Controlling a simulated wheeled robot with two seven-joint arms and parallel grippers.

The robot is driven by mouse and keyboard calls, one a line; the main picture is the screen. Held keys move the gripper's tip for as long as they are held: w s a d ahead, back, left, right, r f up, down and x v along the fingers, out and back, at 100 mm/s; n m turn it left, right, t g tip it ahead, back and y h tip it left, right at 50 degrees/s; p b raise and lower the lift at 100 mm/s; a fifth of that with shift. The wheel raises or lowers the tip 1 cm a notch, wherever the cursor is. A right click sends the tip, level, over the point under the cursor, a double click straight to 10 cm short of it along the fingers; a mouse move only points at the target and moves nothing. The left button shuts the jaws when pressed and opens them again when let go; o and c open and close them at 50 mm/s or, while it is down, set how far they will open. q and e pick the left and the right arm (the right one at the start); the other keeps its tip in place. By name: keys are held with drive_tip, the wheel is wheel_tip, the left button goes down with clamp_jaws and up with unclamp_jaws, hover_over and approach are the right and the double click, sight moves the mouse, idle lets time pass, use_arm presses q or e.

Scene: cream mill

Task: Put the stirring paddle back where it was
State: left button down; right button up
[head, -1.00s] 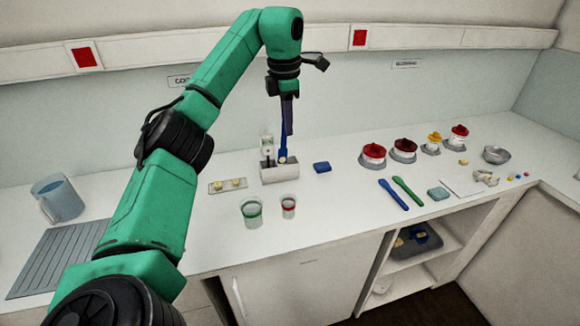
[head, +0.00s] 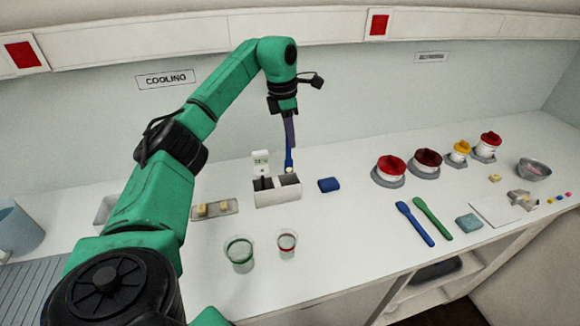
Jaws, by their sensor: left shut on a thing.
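My left gripper (head: 289,128) is shut on a blue stirring paddle (head: 289,157), which hangs almost upright below the fingers. The paddle's pale lower end is at the right compartment of a small white two-part holder (head: 278,197) on the counter. I cannot tell whether that end is inside the compartment or just above it. A white device with a small greenish display (head: 261,160) stands at the holder's left compartment. My right gripper is not in view.
A blue pad (head: 329,185) lies right of the holder, and a tray (head: 229,206) with pale pieces lies left. Blue (head: 416,223) and green (head: 433,218) spatulas lie farther right, before several lidded jars.

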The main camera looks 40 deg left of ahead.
sight(290, 163)
use_arm(q)
drive_tip(key=f, duration=0.5)
drive_tip(key=shift+w+a+f+p, duration=0.2)
drive_tip(key=shift+w+a+p, duration=0.15)
drive_tip(key=shift+a+p, duration=0.05)
wheel_tip(290, 163, down, 4)
drive_tip(key=shift+w+f+p, duration=0.1)
drive_tip(key=shift+p, duration=0.4)
drive_tip(key=shift+d+f, duration=0.1)
drive_tip(key=shift+f, duration=0.2)
drive_tip(key=c, duration=0.9)
unclamp_jaws()
drive_tip(key=shift+f, duration=0.2)
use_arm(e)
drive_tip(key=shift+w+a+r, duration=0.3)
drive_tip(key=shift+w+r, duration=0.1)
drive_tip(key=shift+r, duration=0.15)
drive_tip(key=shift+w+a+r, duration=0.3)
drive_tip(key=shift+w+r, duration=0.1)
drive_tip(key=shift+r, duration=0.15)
use_arm(q)
drive_tip(key=shift+r, duration=0.2)
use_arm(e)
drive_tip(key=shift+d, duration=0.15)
